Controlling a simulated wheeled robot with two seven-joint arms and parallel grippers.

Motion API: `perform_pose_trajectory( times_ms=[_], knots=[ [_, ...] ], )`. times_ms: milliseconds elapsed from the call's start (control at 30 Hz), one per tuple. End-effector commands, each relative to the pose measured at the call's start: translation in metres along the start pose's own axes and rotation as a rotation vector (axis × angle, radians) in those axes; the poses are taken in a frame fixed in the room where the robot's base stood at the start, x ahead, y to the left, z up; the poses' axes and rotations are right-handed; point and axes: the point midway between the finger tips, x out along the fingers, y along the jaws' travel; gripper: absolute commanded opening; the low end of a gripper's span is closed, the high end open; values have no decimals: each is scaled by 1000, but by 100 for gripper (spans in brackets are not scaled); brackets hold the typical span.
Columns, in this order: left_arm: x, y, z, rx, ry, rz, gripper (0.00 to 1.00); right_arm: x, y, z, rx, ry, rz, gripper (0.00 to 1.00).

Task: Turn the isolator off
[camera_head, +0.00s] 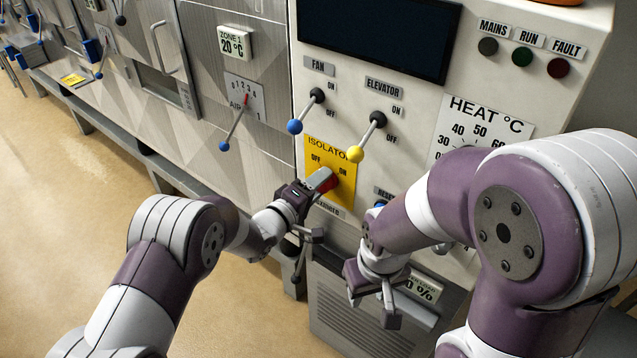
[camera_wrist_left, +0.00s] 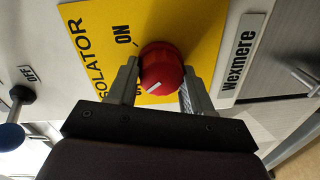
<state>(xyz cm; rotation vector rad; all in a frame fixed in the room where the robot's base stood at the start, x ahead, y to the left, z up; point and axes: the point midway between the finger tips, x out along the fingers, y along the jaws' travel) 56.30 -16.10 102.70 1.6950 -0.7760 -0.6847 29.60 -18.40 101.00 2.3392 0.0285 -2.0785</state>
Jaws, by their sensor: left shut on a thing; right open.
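The isolator is a red rotary knob (camera_head: 329,184) on a yellow plate (camera_head: 342,194) marked OFF and ON. In the left wrist view the red knob (camera_wrist_left: 163,66) sits between the two fingers of my left gripper (camera_wrist_left: 160,84), which is shut on it. A white mark on the knob points to the lower left there, toward the partly hidden OFF word. In the head view my left gripper (camera_head: 318,184) covers part of the knob. My right gripper (camera_head: 372,303) is open and empty, low in front of the panel.
Above the plate are the fan lever (camera_head: 295,126) with a blue ball and the elevator lever (camera_head: 355,153) with a yellow ball. A dark screen (camera_head: 380,35) and the heat scale (camera_head: 480,120) are on the panel. The floor at left is clear.

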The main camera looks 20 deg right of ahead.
Motion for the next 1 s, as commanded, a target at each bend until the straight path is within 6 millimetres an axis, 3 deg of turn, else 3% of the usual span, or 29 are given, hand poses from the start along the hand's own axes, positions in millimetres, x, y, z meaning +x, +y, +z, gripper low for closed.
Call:
perform_pose_trajectory(
  times_ms=[300,867,900,967,1000],
  knots=[
    [0,1,-2,-117,-2,4,20,-3,0,0,0,0,0,43],
    [0,1,-2,-143,-3,5,20,-4,0,0,0,0,0,43],
    [0,1,-2,-142,-3,5,60,-4,0,0,0,0,0,43],
    [0,1,-2,-142,-3,5,75,-4,0,0,0,0,0,43],
    [0,1,-2,-142,-4,4,75,-4,0,0,0,0,0,43]
  ],
)
